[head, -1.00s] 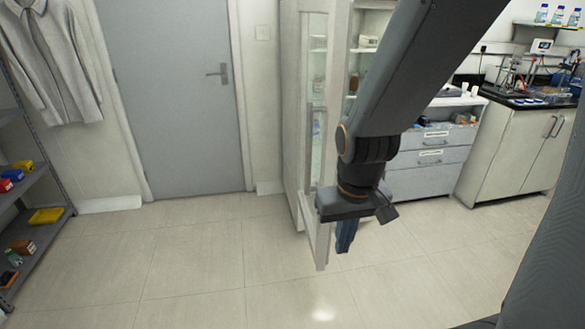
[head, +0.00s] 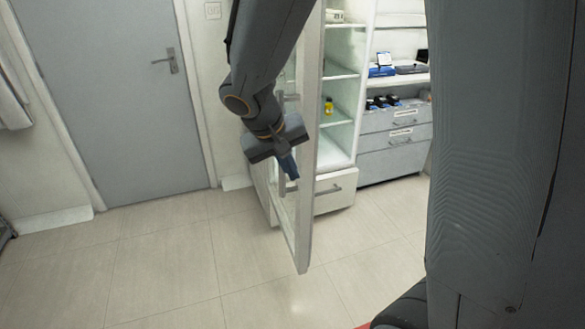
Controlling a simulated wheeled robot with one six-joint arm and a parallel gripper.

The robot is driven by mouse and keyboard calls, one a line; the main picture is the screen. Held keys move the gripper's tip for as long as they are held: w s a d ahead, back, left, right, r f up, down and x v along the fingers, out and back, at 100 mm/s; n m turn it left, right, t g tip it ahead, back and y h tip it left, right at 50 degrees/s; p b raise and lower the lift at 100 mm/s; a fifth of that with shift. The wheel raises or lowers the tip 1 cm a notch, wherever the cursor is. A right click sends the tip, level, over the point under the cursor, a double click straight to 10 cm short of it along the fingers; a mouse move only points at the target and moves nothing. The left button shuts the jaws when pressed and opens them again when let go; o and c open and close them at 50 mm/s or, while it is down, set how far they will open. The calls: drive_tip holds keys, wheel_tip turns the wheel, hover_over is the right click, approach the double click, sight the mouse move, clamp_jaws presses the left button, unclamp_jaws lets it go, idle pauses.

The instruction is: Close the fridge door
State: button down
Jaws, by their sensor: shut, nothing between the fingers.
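The fridge (head: 338,138) is a tall white cabinet with lit shelves, right of the grey room door. Its glass-paned door (head: 306,205) stands open, swung out toward me and seen nearly edge-on. A vertical bar handle shows on the door. My gripper (head: 292,176) is shut and empty, pointing down on the left side of the fridge door, close to its pane. I cannot tell whether it touches the door. My arm hides the upper part of the door.
A grey room door (head: 120,90) stands at the left. White-grey drawers (head: 395,140) with small items on top stand right of the fridge. A white drawer with a handle (head: 328,190) is at the fridge's base. The tiled floor (head: 170,270) in front is clear.

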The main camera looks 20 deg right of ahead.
drive_tip(key=w+a+r+t+h, duration=0.1)
drive_tip(key=w+r+t+h, duration=0.1)
drive_tip(key=w, duration=0.4)
drive_tip(key=p+x, duration=0.1)
drive_tip(key=x, duration=0.8)
drive_tip(key=shift+f+m, duration=0.3)
drive_tip(key=shift+f, duration=0.05)
drive_tip(key=shift+w+d, duration=0.15)
